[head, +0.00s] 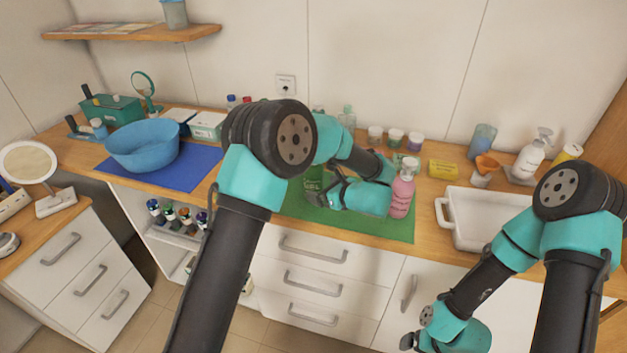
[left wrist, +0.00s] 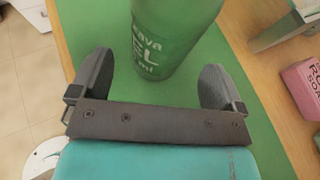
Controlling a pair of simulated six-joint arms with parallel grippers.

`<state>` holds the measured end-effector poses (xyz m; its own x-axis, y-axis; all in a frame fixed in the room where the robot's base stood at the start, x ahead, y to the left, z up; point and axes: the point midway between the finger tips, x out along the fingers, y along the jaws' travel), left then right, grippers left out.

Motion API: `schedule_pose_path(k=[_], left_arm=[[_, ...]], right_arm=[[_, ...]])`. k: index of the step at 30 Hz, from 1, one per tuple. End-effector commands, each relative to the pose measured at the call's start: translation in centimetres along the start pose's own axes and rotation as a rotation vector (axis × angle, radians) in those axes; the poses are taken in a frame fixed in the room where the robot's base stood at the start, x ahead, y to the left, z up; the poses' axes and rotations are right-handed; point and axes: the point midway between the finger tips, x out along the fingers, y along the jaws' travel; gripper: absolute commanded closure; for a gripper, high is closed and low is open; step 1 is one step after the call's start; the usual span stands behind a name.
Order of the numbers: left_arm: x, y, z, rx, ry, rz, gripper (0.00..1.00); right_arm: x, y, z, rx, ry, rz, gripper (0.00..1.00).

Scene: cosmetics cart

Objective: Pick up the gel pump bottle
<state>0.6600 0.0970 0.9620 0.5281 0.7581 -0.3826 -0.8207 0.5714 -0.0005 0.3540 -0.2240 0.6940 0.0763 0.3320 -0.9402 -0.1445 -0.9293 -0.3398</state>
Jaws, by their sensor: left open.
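The green gel pump bottle (head: 313,184) stands on the green mat (head: 385,229), partly hidden behind my left arm in the head view. In the left wrist view the green bottle (left wrist: 172,38) shows its white lettering; its top is cut off by the frame. My left gripper (head: 328,194) is low over the mat next to the bottle. In the left wrist view its fingers (left wrist: 157,78) are open and apart, one on each side of the bottle's lower part. My right arm hangs at the lower right; its gripper end (head: 409,341) barely shows.
A white tray (head: 456,230) is farther right. Small jars (head: 395,138) and a yellow box (head: 442,170) stand behind. A blue basin (head: 143,148) sits on a blue mat at left.

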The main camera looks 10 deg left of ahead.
Motion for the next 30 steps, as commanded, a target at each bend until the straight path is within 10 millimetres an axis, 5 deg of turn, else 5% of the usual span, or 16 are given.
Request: schedule_pose_path(k=[9, 24, 30], left_arm=[[3.8, 0.0, -0.3, 0.000, 0.001, -0.001, 0.06], [3.8, 0.0, -0.2, 0.000, 0.000, -0.001, 0.06], [3.8, 0.0, -0.2, 0.000, 0.000, -0.001, 0.25]], right_arm=[[0.0, 0.0, 0.0, 0.000, 0.000, 0.000, 0.06], [0.0, 0.0, 0.0, 0.000, 0.000, 0.000, 0.06], [0.0, 0.0, 0.0, 0.000, 0.000, 0.000, 0.06]])
